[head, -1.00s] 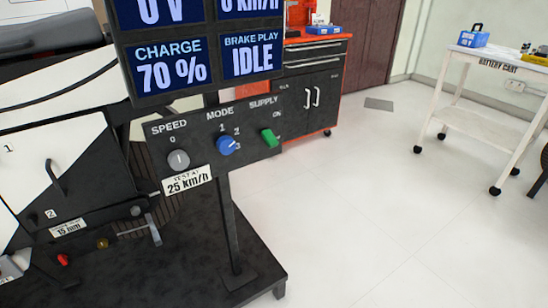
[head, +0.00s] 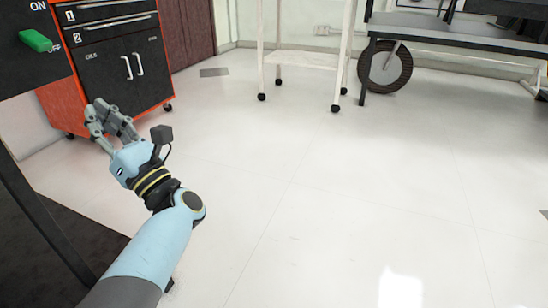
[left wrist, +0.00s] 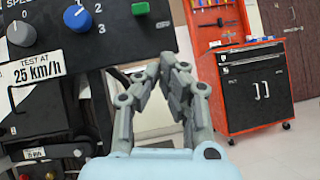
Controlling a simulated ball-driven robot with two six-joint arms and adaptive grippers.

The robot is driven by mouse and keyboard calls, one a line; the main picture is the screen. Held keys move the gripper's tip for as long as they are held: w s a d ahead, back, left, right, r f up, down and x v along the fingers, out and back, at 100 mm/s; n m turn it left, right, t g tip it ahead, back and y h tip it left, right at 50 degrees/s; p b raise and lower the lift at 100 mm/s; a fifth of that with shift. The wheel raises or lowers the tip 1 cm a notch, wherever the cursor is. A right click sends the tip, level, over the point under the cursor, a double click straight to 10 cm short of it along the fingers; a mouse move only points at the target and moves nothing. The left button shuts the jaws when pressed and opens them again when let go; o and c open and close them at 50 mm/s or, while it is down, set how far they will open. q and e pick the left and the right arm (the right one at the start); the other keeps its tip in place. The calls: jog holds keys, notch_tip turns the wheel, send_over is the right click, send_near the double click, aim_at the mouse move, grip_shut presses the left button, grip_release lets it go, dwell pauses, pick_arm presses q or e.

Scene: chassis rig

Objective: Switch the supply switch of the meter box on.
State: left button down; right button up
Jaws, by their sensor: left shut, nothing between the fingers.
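The green supply switch (head: 36,40) is on the dark meter box panel (head: 22,68) at the upper left edge of the head view. Its lever slants down to the right, toward the OFF mark, with ON above. The switch (left wrist: 140,8) also shows at the top of the left wrist view, cut by the frame edge. My left gripper (head: 98,106) is shut and empty, below and to the right of the switch in the head view, apart from it. Its fingers (left wrist: 170,66) point up below the panel in the left wrist view. My right gripper is not in view.
A grey knob (left wrist: 21,33) and a blue mode knob (left wrist: 77,18) sit left of the switch. An orange and black cabinet (head: 120,60) stands behind. A white cart (head: 347,50) and a wheeled frame stand farther back. The floor (head: 350,200) at right is clear.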

aim_at(36, 41)
pick_arm(q)
jog(key=n+g+y, duration=0.1)
jog(key=n, duration=0.1)
jog(key=r+n+g+y, duration=0.1)
jog(key=n+g, duration=0.1)
jog(key=s+n+g, duration=0.1)
jog(key=shift+s+a+r+n+g+y, duration=0.1)
jog(key=shift+a+r+n+g+y, duration=0.1)
jog(key=shift+a+n+g+y, duration=0.2)
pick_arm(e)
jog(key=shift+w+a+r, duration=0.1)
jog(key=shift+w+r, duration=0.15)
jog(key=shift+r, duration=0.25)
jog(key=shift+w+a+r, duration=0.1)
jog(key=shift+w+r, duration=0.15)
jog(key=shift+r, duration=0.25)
pick_arm(q)
jog(key=x, duration=0.9)
jog(key=shift+b, duration=0.35)
jog(key=shift+w+a+r, duration=0.15)
jog(key=shift+w+a, duration=0.05)
jog(key=shift+a+r, duration=0.1)
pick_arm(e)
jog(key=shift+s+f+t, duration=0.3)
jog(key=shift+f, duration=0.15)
